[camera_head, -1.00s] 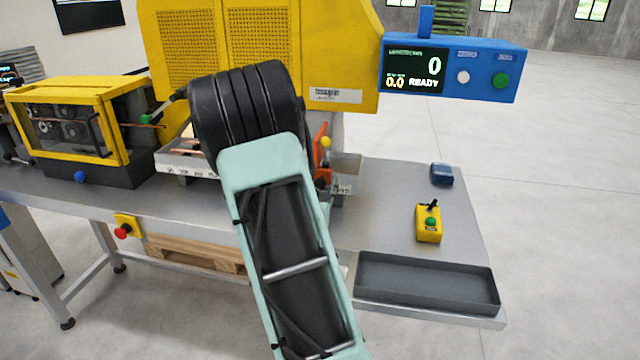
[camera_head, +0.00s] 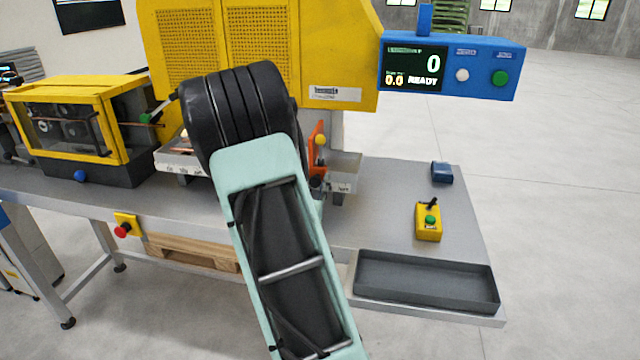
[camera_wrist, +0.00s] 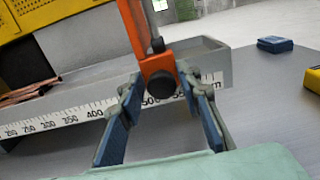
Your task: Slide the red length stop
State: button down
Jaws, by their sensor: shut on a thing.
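The red length stop (camera_wrist: 157,62) is an orange-red block with a dark round knob (camera_wrist: 162,84) on its front. In the head view the stop (camera_head: 317,153) shows as an orange upright right of my arm. My gripper's fingers are hidden there behind my arm.
A grey open tray (camera_head: 425,283) lies at the bench's front right. A yellow box with a green button (camera_head: 428,223) and a blue block (camera_head: 442,173) stand behind it. The yellow machine (camera_head: 240,50) rises behind the stop. Its blue panel (camera_head: 452,66) reads 0.0 and READY.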

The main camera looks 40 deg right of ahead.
jog(key=w+a+b, duration=0.2)
jog(key=w+a, duration=0.8)
jog(key=w, duration=0.1)
jog(key=shift+w, duration=0.35)
jog(key=c, duration=1.7)
grip_release()
jog(key=v, duration=1.2)
jog(key=shift+s, duration=0.1)
